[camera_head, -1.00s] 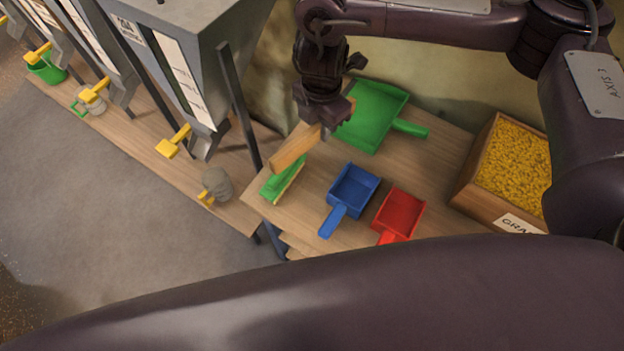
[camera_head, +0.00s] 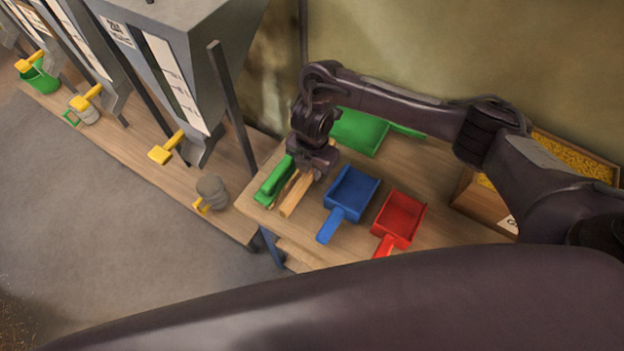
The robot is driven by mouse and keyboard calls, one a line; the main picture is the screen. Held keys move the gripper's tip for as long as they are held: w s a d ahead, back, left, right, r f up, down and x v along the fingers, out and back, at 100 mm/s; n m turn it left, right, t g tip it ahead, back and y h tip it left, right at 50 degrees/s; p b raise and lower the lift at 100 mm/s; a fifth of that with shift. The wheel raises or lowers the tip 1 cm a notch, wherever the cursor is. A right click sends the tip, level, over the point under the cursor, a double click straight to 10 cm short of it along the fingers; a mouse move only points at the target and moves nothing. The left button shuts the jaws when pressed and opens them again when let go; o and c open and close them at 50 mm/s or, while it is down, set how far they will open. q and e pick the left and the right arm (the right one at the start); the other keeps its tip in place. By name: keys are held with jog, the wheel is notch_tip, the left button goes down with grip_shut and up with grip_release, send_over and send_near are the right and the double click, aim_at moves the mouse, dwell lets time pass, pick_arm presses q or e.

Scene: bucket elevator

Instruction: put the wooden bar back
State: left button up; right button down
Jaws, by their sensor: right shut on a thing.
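The wooden bar (camera_head: 295,196) is a pale stick on the wooden table, pointing toward the table's front edge. My right gripper (camera_head: 312,172) is shut on its far part and hides that end. The bar is at or just above the table top; I cannot tell whether it touches. It lies between a green brush (camera_head: 274,181) on its left and a blue scoop (camera_head: 349,194) on its right. My left gripper is not in view.
A green dustpan (camera_head: 357,132) lies behind my right gripper. A red scoop (camera_head: 399,219) lies right of the blue one. A grain box (camera_head: 486,203) stands at the right, partly behind my arm. Grey hoppers (camera_head: 190,60) and a grey bucket (camera_head: 212,190) stand at the left.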

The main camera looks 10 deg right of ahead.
aim_at(312, 178)
notch_tip(312, 178, down, 4)
jog(key=shift+r+b, duration=0.2)
jog(key=shift+b, duration=0.3)
jog(key=shift+f, duration=0.3)
jog(key=shift+f, duration=0.15)
jog(key=c, duration=1.3)
grip_release()
notch_tip(312, 178, up, 12)
jog(key=p, duration=0.4)
jog(key=shift+f, duration=0.25)
jog(key=shift+r, duration=0.45)
